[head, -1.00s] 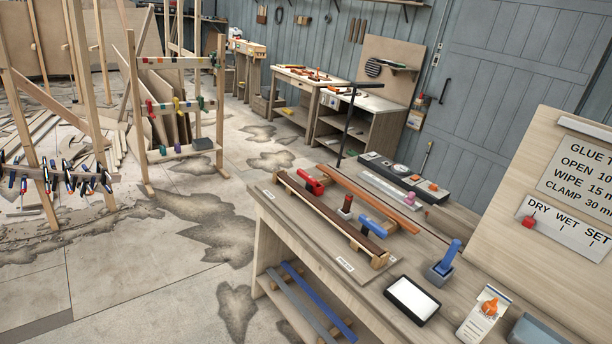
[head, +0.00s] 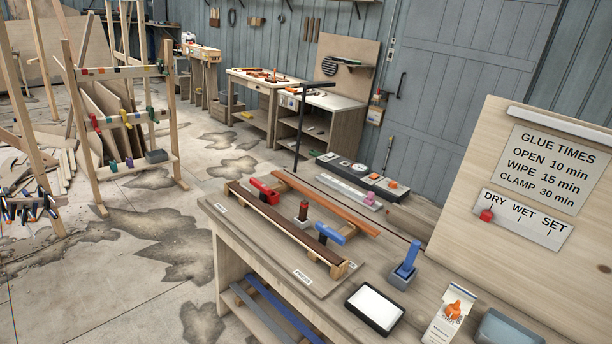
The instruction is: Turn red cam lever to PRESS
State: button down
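The red cam lever (head: 264,190) sits at the far left end of a long dark strip (head: 284,222) on the workbench fixture. Its handle lies low, slanting along the strip. A blue lever (head: 330,234) is at the strip's near right end, and a dark post with a reddish base (head: 303,212) stands between them. Small white labels (head: 303,276) lie on the fixture board; their words are too small to read, so I cannot tell where PRESS is marked. My gripper is not in view.
An orange-brown bar (head: 325,203) and a thin black stand (head: 299,130) are behind the strip. A blue-handled tool (head: 406,262), a white-topped tray (head: 375,307) and a glue bottle (head: 449,320) stand at right. A sign board (head: 470,240) rises behind. Open floor (head: 120,290) lies left.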

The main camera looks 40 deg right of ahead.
aim_at(258, 185)
jog(key=i+z, duration=0.4)
jog(key=i+j+z, duration=0.1)
jog(key=i+z, duration=0.3)
jog(key=i, duration=0.25)
jog(key=i+j, duration=0.2)
jog(key=i, duration=0.25)
jog(key=i+j+z, duration=0.1)
jog(key=i, duration=0.35)
jog(key=i+j, duration=0.3)
jog(key=i, duration=0.15)
jog(key=i+j+z, duration=0.1)
jog(key=i, duration=0.35)
jog(key=i+j, duration=0.35)
jog(key=i, duration=0.1)
